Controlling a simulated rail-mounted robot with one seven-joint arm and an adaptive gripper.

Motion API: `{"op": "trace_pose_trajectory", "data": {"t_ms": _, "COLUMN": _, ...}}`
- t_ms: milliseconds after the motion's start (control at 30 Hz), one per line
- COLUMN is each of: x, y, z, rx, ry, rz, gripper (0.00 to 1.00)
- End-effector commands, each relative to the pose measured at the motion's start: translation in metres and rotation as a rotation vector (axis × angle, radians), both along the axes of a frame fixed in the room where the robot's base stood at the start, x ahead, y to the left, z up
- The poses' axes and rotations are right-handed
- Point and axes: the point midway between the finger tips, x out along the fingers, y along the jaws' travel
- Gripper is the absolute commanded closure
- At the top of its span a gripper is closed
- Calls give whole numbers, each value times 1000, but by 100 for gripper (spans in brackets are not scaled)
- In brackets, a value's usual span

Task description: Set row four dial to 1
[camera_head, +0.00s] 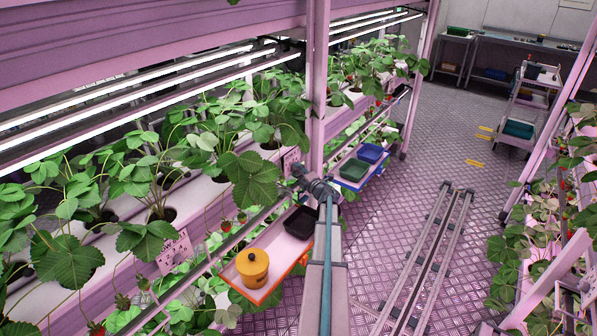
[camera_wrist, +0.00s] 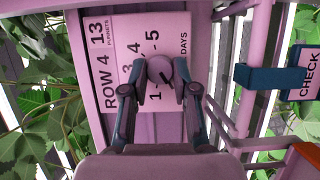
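The row four dial (camera_wrist: 160,69) is a round pinkish-grey knob with a dark pointer mark. It sits on a pink panel (camera_wrist: 102,97) reading ROW 4, 13 PUNNETS and DAYS, with numbers around the knob. The pointer slants toward the lower right in the wrist view; its exact setting is unclear. My gripper (camera_wrist: 160,88) has its two fingers apart, one on each side of the knob. I cannot tell whether they touch it. In the head view my gripper (camera_head: 303,174) is at the rack post beside a small pink panel (camera_head: 291,160); the dial is hidden there.
Strawberry plants (camera_head: 255,180) crowd the rack around the panel. A blue CHECK tag (camera_wrist: 304,73) hangs right of the panel. Floor rails (camera_head: 428,260) run along the aisle.

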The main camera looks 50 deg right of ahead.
Motion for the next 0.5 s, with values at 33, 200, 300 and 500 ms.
{"op": "trace_pose_trajectory", "data": {"t_ms": 33, "x": 0, "y": 0, "z": 0, "rx": 0, "ry": 0, "rz": 0, "gripper": 100}}
{"op": "trace_pose_trajectory", "data": {"t_ms": 200, "x": 0, "y": 0, "z": 1, "rx": 5, "ry": 0, "rz": 0, "gripper": 100}}
{"op": "trace_pose_trajectory", "data": {"t_ms": 300, "x": 0, "y": 0, "z": 2, "rx": 21, "ry": 1, "rz": 0, "gripper": 100}}
{"op": "trace_pose_trajectory", "data": {"t_ms": 500, "x": 0, "y": 0, "z": 6, "rx": 103, "ry": 6, "rz": 0, "gripper": 100}}
